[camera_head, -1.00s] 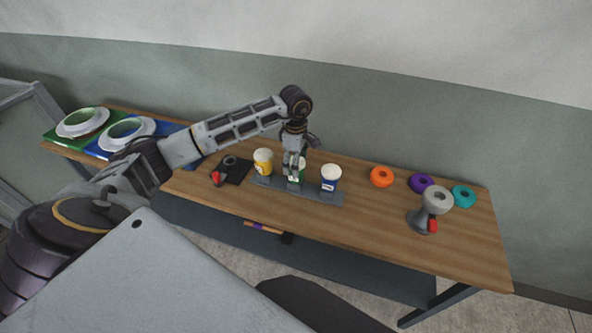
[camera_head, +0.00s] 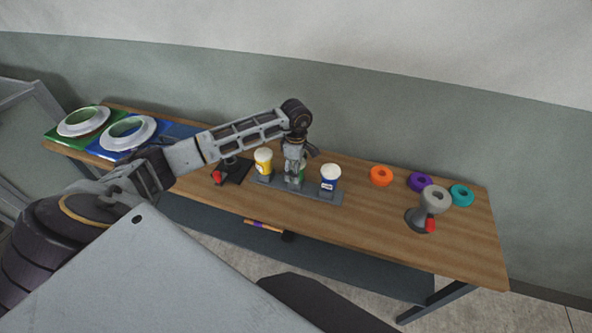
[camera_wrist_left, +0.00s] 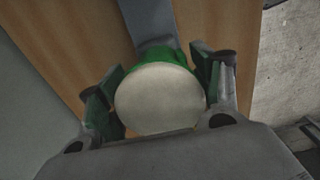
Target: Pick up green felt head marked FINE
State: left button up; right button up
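The green head (camera_wrist_left: 158,98), with a round cream top, shows in the wrist view between the fingers of my left gripper (camera_wrist_left: 160,92). One finger stands on each side of it, and the fingers look spread, with small gaps beside the head. In the head view, my left gripper (camera_head: 295,166) points down over the middle place of a grey rack (camera_head: 318,197) and mostly hides the green head there. A yellow-and-white head (camera_head: 263,161) stands left of it and a blue-and-white head (camera_head: 329,178) stands right. I cannot read the FINE mark. My right gripper is out of view.
On the wooden table (camera_head: 370,215), orange (camera_head: 381,176), purple (camera_head: 420,181) and teal (camera_head: 461,195) rings lie at the right near a grey stand (camera_head: 433,201). A black item with a red part (camera_head: 217,177) lies left of the rack. White ring moulds (camera_head: 128,131) sit at the far left.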

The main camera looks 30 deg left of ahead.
pick_arm(q)
jog(key=c, duration=0.8)
jog(key=shift+r, duration=0.1)
notch_tip(320, 180, up, 8)
jog(key=shift+w+r+b, duration=0.1)
jog(key=shift+r+b, duration=0.05)
jog(key=shift+b, duration=0.75)
jog(key=shift+r, duration=0.8)
